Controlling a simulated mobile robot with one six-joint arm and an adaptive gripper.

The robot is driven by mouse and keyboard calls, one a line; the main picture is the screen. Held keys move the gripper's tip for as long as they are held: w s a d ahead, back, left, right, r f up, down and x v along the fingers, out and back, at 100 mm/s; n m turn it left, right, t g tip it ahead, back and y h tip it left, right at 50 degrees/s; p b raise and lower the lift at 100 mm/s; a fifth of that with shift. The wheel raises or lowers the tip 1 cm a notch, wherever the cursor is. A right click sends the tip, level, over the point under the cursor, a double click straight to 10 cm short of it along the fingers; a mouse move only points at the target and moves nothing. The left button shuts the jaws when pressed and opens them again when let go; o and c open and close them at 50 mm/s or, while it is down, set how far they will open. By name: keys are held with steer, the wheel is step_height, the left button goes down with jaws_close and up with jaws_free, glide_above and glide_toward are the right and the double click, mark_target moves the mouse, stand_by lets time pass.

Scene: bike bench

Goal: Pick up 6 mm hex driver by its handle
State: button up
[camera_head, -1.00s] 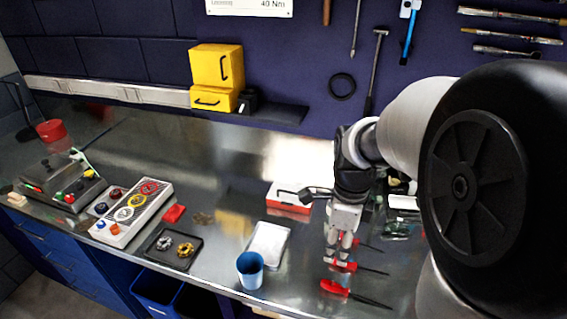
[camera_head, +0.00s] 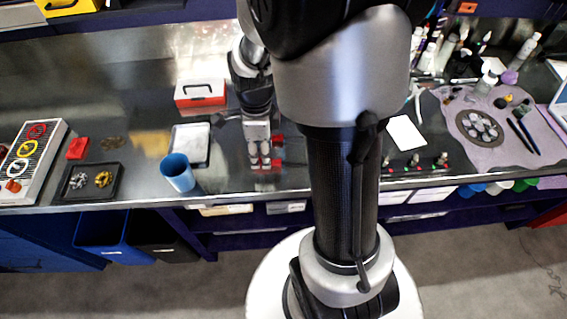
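My gripper (camera_head: 260,163) points down over the bench, just left of my arm in the head view. Its two fingertips are close together at a red handle (camera_head: 276,163). I cannot tell whether they touch or grip it. The sizes cannot be read, so I cannot tell which one is the 6 mm hex driver.
A blue cup (camera_head: 178,172) and a grey tray (camera_head: 190,145) stand left of my gripper. A red and white box (camera_head: 200,93) is behind. Bottles and a purple mat (camera_head: 455,110) are on the right.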

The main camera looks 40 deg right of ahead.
mark_target(261, 158)
step_height(261, 158, down, 4)
steer(key=shift+w+r+b, duration=0.1)
steer(key=shift+w+b, duration=0.05)
steer(key=shift+b, duration=0.6)
steer(key=shift+c, duration=0.3)
jaws_close()
